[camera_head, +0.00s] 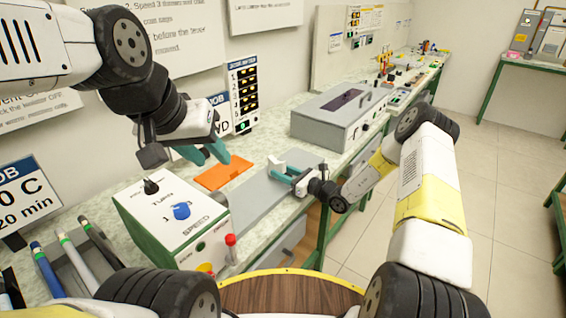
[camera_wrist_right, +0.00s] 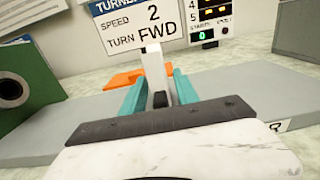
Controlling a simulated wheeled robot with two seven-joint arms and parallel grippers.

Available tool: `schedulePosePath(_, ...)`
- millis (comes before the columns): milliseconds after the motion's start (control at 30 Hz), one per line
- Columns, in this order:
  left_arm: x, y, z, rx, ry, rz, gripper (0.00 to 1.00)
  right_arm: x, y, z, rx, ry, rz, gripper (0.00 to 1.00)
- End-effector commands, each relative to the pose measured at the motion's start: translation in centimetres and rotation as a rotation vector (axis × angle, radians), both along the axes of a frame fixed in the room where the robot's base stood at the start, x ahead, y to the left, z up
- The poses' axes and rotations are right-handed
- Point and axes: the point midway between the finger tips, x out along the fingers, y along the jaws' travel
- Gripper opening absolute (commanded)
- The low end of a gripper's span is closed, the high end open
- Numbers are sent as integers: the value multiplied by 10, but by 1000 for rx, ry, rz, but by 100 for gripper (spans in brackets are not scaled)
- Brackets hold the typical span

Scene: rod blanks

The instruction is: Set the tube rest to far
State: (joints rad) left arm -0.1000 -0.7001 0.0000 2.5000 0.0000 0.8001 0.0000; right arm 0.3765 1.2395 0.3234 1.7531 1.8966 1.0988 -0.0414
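The tube rest looks to be the white upright piece on the long grey bed (camera_head: 245,205), right of the turner box (camera_head: 178,220). In the right wrist view it is a white post (camera_wrist_right: 156,70) with a dark part at its foot. My right gripper (camera_head: 284,174) has its teal fingers on either side of this post, with small gaps seeming to show; contact is hard to judge. A label on the bed (camera_wrist_right: 277,126) is mostly cut off, with only an R legible. My left gripper (camera_head: 214,152) is empty, raised above the bench behind the turner box, its fingers apart.
An orange sheet (camera_head: 222,173) lies behind the bed. A grey lidded machine (camera_head: 340,112) stands further along the bench. Several tubes (camera_head: 47,272) lie in a rack at lower left. Job signs stand along the wall.

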Motion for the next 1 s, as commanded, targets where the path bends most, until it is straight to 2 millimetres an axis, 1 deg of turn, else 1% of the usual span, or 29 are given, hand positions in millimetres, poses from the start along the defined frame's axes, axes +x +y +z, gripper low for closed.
schedulePosePath(133,0,0,0,0,0,0,36,0,0,0,0,0,0,36)
schedulePosePath(167,0,0,0,0,0,0,36,0,0,0,0,0,0,32)
schedulePosePath(300,0,0,0,0,0,0,36,0,0,0,0,0,1,5)
schedulePosePath(333,0,0,0,0,0,0,36,0,0,0,0,0,1,0)
schedulePosePath(1000,0,0,0,0,0,0,36,0,0,0,1,-1,1,0)
